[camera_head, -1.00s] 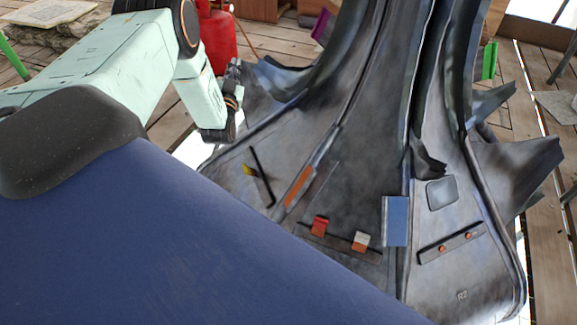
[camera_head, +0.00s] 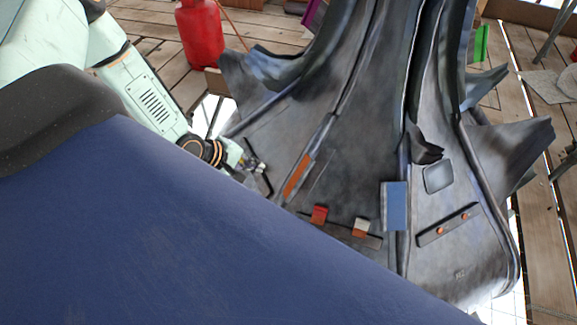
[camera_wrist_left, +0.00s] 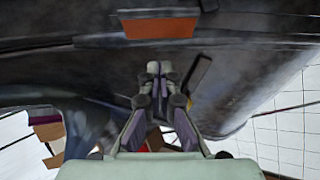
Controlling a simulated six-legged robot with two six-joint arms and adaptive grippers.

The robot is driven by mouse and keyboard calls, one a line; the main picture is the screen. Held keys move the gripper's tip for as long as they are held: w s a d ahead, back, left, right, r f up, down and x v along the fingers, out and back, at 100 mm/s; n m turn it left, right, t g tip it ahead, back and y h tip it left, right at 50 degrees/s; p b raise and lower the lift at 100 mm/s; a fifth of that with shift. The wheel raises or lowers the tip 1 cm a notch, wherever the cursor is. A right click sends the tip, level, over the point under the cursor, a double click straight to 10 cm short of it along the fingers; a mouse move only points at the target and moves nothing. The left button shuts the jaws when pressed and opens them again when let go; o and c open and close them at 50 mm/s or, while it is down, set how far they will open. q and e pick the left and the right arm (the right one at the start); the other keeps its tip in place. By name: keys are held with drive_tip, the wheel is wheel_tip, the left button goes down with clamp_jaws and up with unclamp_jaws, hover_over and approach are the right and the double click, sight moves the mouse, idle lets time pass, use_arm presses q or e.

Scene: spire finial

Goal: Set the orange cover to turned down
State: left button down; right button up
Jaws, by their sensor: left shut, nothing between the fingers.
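A long orange cover (camera_head: 298,176) lies along a dark ridge of the grey metal spire. In the left wrist view an orange panel (camera_wrist_left: 160,28), probably the same cover, shows at the top, beyond my fingertips. My left gripper (camera_head: 260,166) is shut and empty, just left of the cover and apart from it. Its fingers (camera_wrist_left: 158,68) are together in the wrist view. The gripper partly hides a thin black bar (camera_head: 267,184), whose dark shape also shows right of the fingers in the wrist view (camera_wrist_left: 199,74). My right gripper is out of view.
A red tab (camera_head: 319,214) and a white-and-orange tab (camera_head: 360,227) stand on a dark rail below the cover. A blue plate (camera_head: 395,206) is further right. A red cylinder (camera_head: 200,35) stands on the plank floor behind my left arm.

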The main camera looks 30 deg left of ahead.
use_arm(q)
drive_tip(key=f+b, duration=0.1)
drive_tip(key=b, duration=0.5)
approach(298, 179)
wheel_tip(298, 179, down, 3)
drive_tip(key=w+a, duration=0.2)
drive_tip(key=d, duration=0.1)
drive_tip(key=d+b, duration=0.1)
drive_tip(key=d, duration=0.1)
drive_tip(key=shift+w+f, duration=0.35)
drive_tip(key=shift+w, duration=0.05)
drive_tip(key=shift+w+d+f+b, duration=0.1)
drive_tip(key=shift+d+b, duration=0.2)
drive_tip(key=shift+b, duration=0.05)
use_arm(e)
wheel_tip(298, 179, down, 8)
